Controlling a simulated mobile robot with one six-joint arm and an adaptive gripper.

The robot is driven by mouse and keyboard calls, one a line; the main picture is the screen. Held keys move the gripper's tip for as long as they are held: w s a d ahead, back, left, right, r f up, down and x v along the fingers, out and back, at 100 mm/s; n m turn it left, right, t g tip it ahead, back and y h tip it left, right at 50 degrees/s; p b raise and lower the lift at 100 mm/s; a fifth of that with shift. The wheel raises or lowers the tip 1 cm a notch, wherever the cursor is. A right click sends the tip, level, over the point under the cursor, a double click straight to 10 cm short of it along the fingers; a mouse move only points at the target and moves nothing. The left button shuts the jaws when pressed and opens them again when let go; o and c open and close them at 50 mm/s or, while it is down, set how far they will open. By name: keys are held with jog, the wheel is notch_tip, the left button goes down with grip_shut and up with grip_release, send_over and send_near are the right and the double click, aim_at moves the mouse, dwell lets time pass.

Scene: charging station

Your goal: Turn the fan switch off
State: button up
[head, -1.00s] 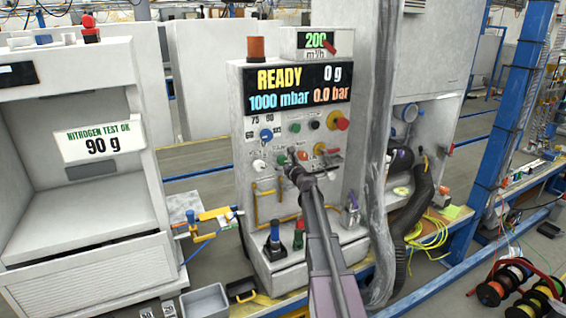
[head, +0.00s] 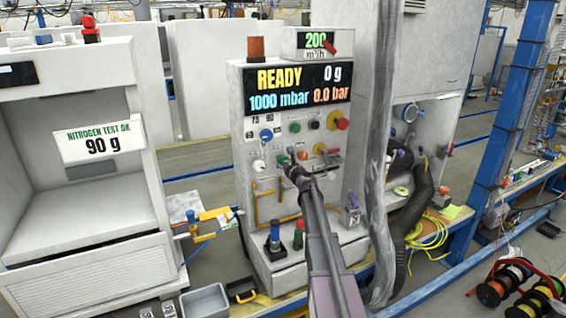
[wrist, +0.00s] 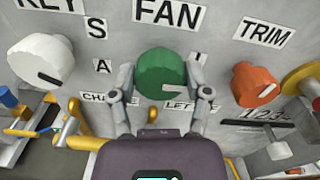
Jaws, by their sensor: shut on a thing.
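The fan switch is a round green knob (wrist: 162,70) under the FAN label (wrist: 168,13) on the grey panel. Its white mark points to the right in the wrist view. My gripper (wrist: 158,92) has one finger on each side of the knob and is shut on it. In the head view my gripper (head: 292,170) is at the middle of the control cabinet's front (head: 285,200), and the green knob (head: 282,160) shows just past its tip, partly hidden.
A white knob (wrist: 42,60) is left of the green one and an orange TRIM knob (wrist: 252,84) is right of it. Yellow handles (wrist: 74,125) stick out below. A grey hose (head: 376,190) hangs right of my arm. The display (head: 297,87) reads READY.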

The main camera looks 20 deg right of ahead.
jog(key=shift+n, duration=0.3)
jog(key=n, duration=0.3)
jog(key=shift+w+n, duration=0.1)
jog(key=shift+n, duration=0.2)
jog(key=n, duration=1.3)
jog(key=shift+f+n, duration=0.1)
jog(key=shift+n, duration=0.2)
jog(key=o, duration=1.1)
jog(key=shift+o, duration=0.2)
